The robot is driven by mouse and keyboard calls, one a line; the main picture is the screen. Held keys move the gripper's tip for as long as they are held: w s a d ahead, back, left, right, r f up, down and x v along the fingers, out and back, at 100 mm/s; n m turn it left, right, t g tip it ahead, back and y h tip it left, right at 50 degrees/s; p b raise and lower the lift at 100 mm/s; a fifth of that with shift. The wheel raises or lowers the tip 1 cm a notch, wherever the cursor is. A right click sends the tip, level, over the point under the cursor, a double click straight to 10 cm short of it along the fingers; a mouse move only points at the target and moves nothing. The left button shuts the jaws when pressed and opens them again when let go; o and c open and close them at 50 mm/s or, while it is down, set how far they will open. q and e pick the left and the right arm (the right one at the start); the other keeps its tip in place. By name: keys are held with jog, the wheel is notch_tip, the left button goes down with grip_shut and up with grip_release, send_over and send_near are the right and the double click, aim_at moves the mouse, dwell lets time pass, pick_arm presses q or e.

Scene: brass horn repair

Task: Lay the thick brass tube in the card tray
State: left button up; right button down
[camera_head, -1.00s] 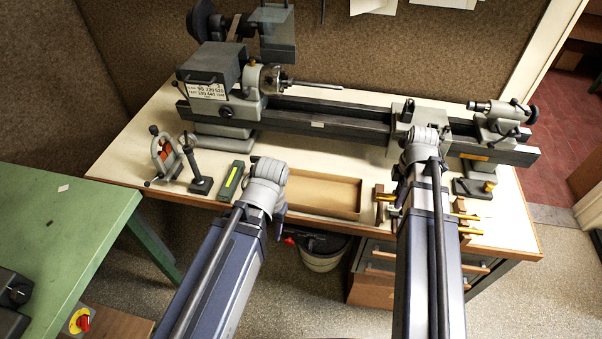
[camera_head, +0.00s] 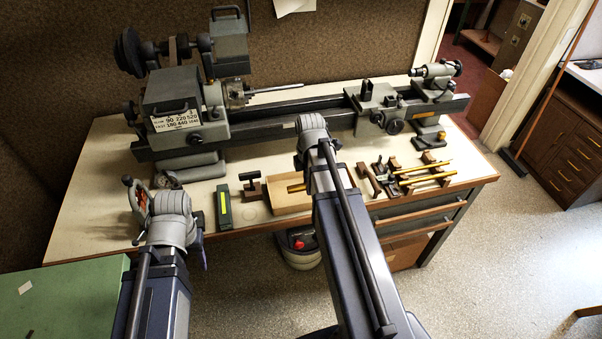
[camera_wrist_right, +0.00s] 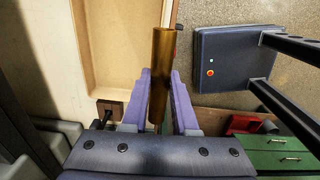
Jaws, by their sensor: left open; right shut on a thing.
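The thick brass tube (camera_wrist_right: 162,65) is between the purple fingers of my right gripper (camera_wrist_right: 160,78), which is shut on it. In the head view one end of the tube (camera_head: 295,188) shows left of my right wrist, over the card tray. The wrist hides the gripper and the rest of the tube there. The card tray (camera_head: 284,204) is a shallow tan box, partly covered by my right arm. In the right wrist view the tray (camera_wrist_right: 112,55) lies left of the tube. My left gripper (camera_head: 203,257) is open, mostly hidden behind its wrist, left of the tray.
Several thinner brass rods (camera_head: 428,179) lie on wooden supports at the right of the bench. A green-grey block (camera_head: 224,208) and a dark stand (camera_head: 250,188) are left of the tray. The lathe (camera_head: 190,130) spans the back. A bucket (camera_head: 300,255) stands below.

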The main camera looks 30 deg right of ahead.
jog(key=w+d+f+t+b, duration=0.1)
jog(key=w+d+f+b, duration=0.1)
jog(key=w+d, duration=0.3)
jog(key=shift+w+d+f+t+b, duration=0.25)
jog(key=shift+w+f, duration=0.25)
jog(key=shift+w, duration=0.3)
jog(key=shift+f, duration=0.1)
notch_tip(320, 180, down, 8)
jog(key=b, duration=0.7)
jog(key=shift+r+b, duration=0.25)
jog(key=shift+b, duration=0.1)
jog(key=shift+f, duration=0.2)
jog(key=c, duration=0.6)
grip_release()
jog(key=shift+c, duration=0.4)
jog(key=o, duration=0.5)
jog(key=shift+s+a, duration=0.1)
jog(key=shift+s, duration=0.05)
